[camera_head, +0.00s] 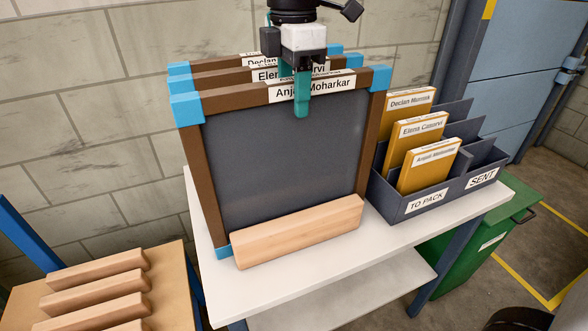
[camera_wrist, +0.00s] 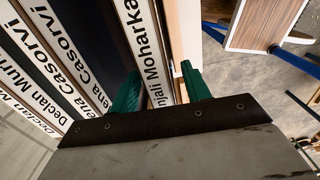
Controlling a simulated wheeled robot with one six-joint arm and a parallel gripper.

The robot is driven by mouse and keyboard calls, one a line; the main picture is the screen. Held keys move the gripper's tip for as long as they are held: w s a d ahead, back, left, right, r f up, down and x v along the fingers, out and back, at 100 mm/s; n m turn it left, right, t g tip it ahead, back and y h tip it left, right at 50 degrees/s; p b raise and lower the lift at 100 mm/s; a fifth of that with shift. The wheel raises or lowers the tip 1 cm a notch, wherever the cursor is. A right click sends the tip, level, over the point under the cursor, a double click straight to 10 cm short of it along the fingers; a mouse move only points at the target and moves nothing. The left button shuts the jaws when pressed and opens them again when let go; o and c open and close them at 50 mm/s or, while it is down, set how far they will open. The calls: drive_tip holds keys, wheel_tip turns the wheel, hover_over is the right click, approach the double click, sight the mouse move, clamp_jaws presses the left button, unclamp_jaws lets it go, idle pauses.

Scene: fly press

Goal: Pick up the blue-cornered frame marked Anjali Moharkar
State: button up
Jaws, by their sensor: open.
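The blue-cornered frame marked Anjali Moharkar (camera_head: 270,160) stands upright at the front of a row of brown frames with dark panels. A pale wooden block (camera_head: 298,232) lies across its lower front. My gripper (camera_head: 296,92) is over its top bar, near the name label, one teal finger in front of the bar and the other behind, partly hidden. In the wrist view, the Anjali Moharkar label (camera_wrist: 146,45) runs between the two open fingers of my gripper (camera_wrist: 160,85). Whether either finger touches the bar I cannot tell.
Frames marked Elena Casorvi (camera_head: 262,76) and Declan stand close behind. A dark TO PACK/SENT rack (camera_head: 425,201) with several yellow cards is at right on the white table (camera_head: 220,292). A wooden bench (camera_head: 170,265) with pale blocks is at left. A block wall is behind.

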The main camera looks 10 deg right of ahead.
wheel_tip(320, 180, down, 2)
clamp_jaws()
idle(1.6)
